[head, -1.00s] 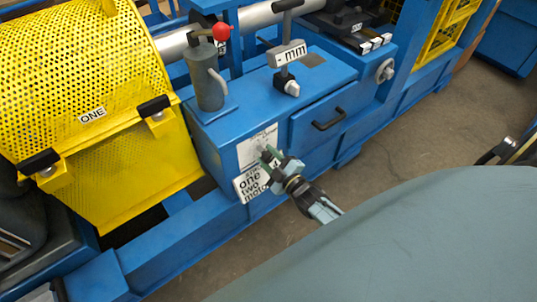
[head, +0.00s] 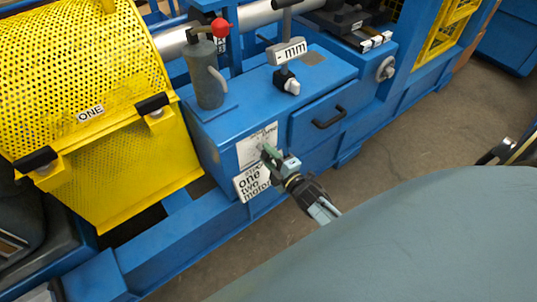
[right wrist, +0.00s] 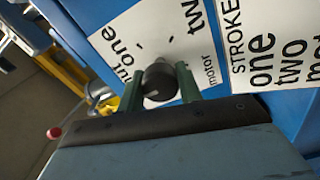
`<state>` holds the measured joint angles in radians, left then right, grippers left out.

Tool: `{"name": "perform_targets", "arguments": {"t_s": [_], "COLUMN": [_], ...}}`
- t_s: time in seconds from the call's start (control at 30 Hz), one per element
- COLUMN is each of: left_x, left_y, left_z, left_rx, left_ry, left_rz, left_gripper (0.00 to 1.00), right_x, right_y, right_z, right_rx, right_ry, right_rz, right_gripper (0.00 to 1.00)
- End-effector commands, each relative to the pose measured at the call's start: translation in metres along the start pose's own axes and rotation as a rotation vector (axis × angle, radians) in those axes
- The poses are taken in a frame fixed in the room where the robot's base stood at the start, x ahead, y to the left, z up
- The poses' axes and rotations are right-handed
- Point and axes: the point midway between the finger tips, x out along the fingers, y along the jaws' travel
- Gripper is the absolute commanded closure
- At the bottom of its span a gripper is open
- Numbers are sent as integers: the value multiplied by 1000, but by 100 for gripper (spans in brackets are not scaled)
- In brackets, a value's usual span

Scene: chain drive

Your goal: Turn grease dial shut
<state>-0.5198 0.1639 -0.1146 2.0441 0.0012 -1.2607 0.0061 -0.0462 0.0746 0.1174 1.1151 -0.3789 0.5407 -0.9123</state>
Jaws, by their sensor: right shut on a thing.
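The grease dial (right wrist: 159,80) is a small dark round knob on a white label plate (right wrist: 122,36) in the right wrist view. The plate carries words around the knob, among them "one" and "motor"; another is partly cut off and ends in "ut". My right gripper (head: 267,152) is at the front of the blue cabinet, its green fingers (right wrist: 160,86) on either side of the knob and shut on it. A small pale mark shows on the knob, but its exact setting is hard to read. In the head view the gripper mostly hides the knob.
A second sign (head: 252,184) reading "one two motor" hangs below the plate. A grey pump (head: 205,75) with a red-knobbed lever stands above. A drawer handle (head: 329,118) sticks out to the right. A yellow mesh guard (head: 90,85) is at left. Open floor (head: 420,130) lies right.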

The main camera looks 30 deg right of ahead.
Motion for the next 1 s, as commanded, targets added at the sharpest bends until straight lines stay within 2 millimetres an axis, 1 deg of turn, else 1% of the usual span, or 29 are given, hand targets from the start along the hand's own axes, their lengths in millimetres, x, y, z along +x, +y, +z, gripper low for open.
{"name": "perform_targets", "arguments": {"t_s": [0.3,0.33,0.47,0.8,0.87,0.97,1.0], "left_x": [0,0,0,0,-1,13,18], "left_y": [0,0,0,0,0,-4,-6], "left_z": [-1,-1,-1,-2,-2,4,7], "left_rx": [0,-1,-1,-1,-1,-2,0], "left_ry": [3,3,3,5,9,-7,-12], "left_rz": [1,1,1,1,1,-6,-9], "left_gripper": [100,100,100,100,100,100,100], "right_x": [0,0,0,-3,-7,-22,-30], "right_y": [-1,-1,0,0,0,0,0], "right_z": [0,0,0,0,0,0,0], "right_rx": [-5,-5,-4,-2,-2,-2,-2], "right_ry": [1,1,1,0,0,-1,-1], "right_rz": [-2,-2,-1,-1,-2,-5,-5], "right_gripper": [88,61,44,43,43,43,43]}}
